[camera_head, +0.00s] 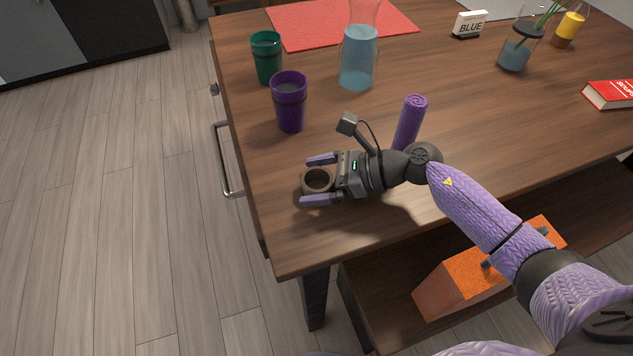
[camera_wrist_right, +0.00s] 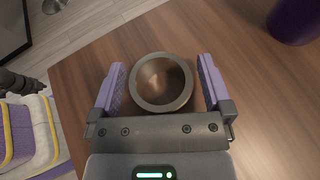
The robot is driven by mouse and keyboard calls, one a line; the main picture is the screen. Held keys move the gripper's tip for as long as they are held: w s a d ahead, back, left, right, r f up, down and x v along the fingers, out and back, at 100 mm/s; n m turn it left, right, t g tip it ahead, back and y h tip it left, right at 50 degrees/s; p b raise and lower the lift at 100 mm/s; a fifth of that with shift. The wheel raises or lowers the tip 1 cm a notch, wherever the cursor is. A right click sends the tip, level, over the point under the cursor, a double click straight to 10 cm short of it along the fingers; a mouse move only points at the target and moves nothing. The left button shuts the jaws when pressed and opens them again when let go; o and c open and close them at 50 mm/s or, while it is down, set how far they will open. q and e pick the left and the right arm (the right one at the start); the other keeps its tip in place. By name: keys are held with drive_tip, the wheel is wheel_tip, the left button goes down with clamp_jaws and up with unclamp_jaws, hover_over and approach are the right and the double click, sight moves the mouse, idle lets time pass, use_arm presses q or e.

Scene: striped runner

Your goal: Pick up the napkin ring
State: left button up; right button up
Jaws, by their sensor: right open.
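The napkin ring (camera_head: 318,180) is a short brown-grey ring near the left front part of the wooden table. My right gripper (camera_head: 320,180) is open, with one purple finger on each side of the ring. In the right wrist view the ring (camera_wrist_right: 161,107) sits between the two open fingers (camera_wrist_right: 160,88), with a small gap on both sides. I look down into its hollow from above. My left gripper is not in view.
A purple cup (camera_head: 290,103) and a green cup (camera_head: 267,57) stand behind the ring. A purple cylinder (camera_head: 409,122) stands beside my right wrist. A blue-filled carafe (camera_head: 358,58) stands further back. The table's left edge is close.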

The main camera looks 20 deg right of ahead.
drive_tip(key=shift+r, duration=0.1)
drive_tip(key=c, duration=1.1)
